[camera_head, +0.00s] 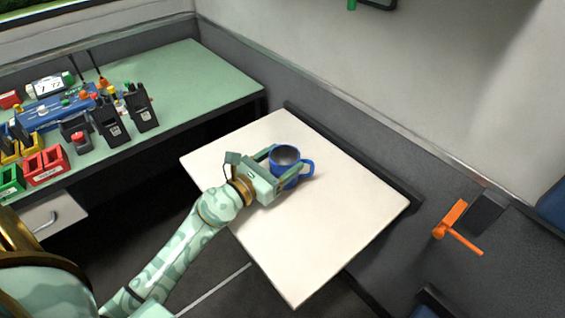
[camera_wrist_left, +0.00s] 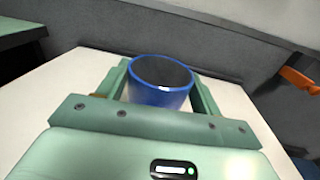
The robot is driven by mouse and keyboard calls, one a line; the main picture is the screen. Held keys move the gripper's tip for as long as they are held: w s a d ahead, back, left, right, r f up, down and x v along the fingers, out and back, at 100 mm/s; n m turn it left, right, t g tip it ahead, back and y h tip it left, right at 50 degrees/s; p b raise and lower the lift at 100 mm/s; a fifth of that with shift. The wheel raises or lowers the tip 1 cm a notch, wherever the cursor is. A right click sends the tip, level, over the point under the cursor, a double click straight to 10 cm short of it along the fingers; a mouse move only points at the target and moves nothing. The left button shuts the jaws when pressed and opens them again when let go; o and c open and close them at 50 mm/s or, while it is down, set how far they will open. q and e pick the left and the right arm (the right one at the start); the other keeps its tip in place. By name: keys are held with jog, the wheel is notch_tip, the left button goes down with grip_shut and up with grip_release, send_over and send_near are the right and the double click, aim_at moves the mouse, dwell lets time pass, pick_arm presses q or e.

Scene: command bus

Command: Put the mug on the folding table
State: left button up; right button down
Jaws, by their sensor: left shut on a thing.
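The blue mug (camera_head: 286,158) is upright, over the middle-back part of the cream folding table (camera_head: 312,235). Its handle points to the right in the head view. My left gripper (camera_head: 276,165) is shut on the mug, with one finger on each side of its body. In the left wrist view the mug (camera_wrist_left: 160,82) sits between the two green fingers (camera_wrist_left: 160,88), and its inside looks dark. The mug's base is mostly hidden by the gripper, so I cannot tell whether it touches the table top. My right gripper is not in view.
A green-topped desk (camera_head: 205,75) at the left holds radios (camera_head: 140,108), red bins (camera_head: 45,165) and other small items. A grey wall runs behind the folding table. An orange handle (camera_head: 455,225) sticks out at the right. The table's front and right parts are clear.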

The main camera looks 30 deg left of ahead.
pick_arm(q)
jog(key=o, duration=1.1)
jog(key=shift+s+r, duration=0.1)
jog(key=shift+r, duration=0.1)
jog(key=b+v, duration=0.1)
jog(key=v, duration=0.2)
jog(key=b+v, duration=0.1)
jog(key=v, duration=0.3)
jog(key=b+v, duration=0.1)
jog(key=v, duration=0.3)
jog(key=shift+s+f+b, duration=0.15)
jog(key=shift+f+b, duration=0.15)
jog(key=shift+f, duration=0.1)
jog(key=shift+s+a+r, duration=0.1)
jog(key=shift+s+r, duration=0.2)
jog(key=shift+s, duration=0.05)
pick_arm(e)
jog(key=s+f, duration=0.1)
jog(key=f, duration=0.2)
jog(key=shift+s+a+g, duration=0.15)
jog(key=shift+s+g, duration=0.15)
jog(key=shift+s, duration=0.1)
